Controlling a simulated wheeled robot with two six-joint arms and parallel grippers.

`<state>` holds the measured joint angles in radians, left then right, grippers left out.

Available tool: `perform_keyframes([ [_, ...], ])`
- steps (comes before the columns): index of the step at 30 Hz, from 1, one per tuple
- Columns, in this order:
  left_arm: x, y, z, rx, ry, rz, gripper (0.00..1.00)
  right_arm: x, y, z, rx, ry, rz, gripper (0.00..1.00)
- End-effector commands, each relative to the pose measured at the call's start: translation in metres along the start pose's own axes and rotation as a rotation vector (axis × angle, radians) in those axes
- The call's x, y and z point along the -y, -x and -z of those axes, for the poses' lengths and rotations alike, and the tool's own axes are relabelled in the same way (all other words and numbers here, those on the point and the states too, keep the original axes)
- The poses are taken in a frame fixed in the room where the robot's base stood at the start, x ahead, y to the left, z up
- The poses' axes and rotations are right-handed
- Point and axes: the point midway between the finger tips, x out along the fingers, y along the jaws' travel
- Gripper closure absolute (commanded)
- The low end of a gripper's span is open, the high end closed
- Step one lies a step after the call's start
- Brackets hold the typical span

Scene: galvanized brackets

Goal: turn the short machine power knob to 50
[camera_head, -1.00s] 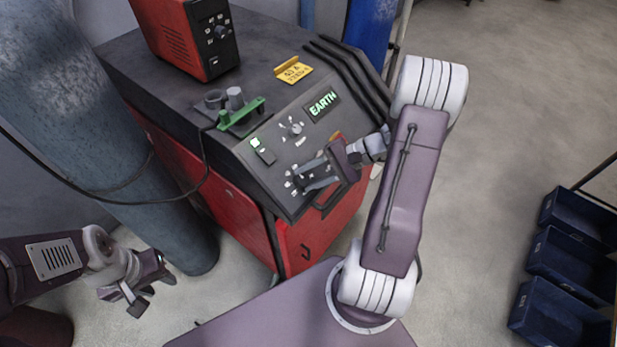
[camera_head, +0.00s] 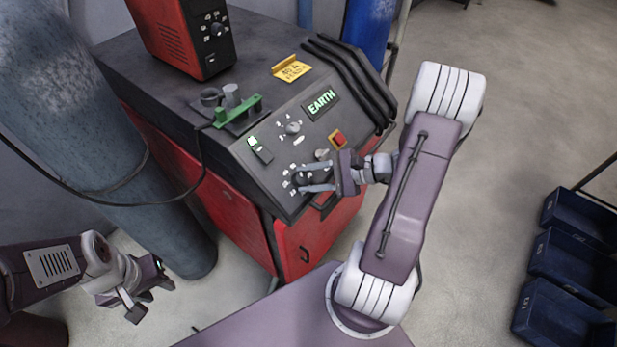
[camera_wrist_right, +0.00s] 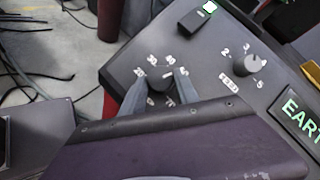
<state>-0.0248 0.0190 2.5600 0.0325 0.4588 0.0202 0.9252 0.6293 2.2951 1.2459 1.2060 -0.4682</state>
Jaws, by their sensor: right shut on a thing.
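The power knob (camera_wrist_right: 160,84) is dark and round, on the sloped dark front panel of the red machine (camera_head: 305,249). Numbers ring it in the right wrist view; I read 20 and 30, the others are less clear. My right gripper (camera_wrist_right: 161,91) has one finger on each side of the knob and is shut on it. In the head view the right gripper (camera_head: 301,180) reaches the panel's lower part from the right, and its fingers partly hide the dial. Which number the knob points at is unclear. My left gripper (camera_head: 150,297) is open and empty, low at the left, away from the machine.
A second knob (camera_wrist_right: 246,66) with small numbers sits higher on the panel, near a green-lit switch (camera_head: 259,149) and an EARTH sign (camera_head: 321,102). A red button (camera_head: 338,139) is beside my right gripper. A smaller red unit (camera_head: 178,38) stands on top. Blue bins (camera_head: 560,270) stand right.

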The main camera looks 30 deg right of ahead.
Motion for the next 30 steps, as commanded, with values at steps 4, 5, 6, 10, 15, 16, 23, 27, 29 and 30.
perform_keyframes([
  [4,0.000,0.001,0.000,0.000,0.000,0.000,0.64,0.003,0.001,-0.002,0.004,0.001,0.007,1.00],
  [5,0.000,0.001,0.000,0.000,0.000,0.000,0.64,0.003,0.001,-0.002,0.004,0.001,0.007,1.00],
  [6,0.000,0.001,0.000,0.000,0.000,0.000,0.64,0.003,0.001,-0.002,0.004,0.002,0.007,1.00],
  [10,0.000,0.001,0.000,0.000,0.000,0.000,0.64,0.003,0.001,-0.002,0.004,0.002,0.007,0.58],
  [15,0.000,0.001,0.000,0.000,0.000,0.000,0.64,0.002,0.001,-0.001,0.002,0.002,0.004,0.54],
  [16,0.000,0.001,0.000,0.000,0.000,0.000,0.64,0.002,0.001,-0.001,0.002,0.002,0.004,0.54],
  [23,0.000,0.000,0.000,0.000,0.000,0.000,0.64,0.002,0.015,0.000,-0.002,0.003,0.007,0.54],
  [27,0.000,-0.001,0.000,0.000,0.000,0.000,0.64,0.002,0.048,0.000,-0.004,0.004,0.008,0.54],
  [29,0.000,-0.001,0.000,0.000,0.000,0.000,0.64,0.002,0.061,0.000,-0.003,0.004,0.008,0.54],
  [30,0.000,-0.001,0.000,0.000,0.000,0.000,0.64,0.001,0.068,0.000,-0.003,0.003,0.007,0.54],
])
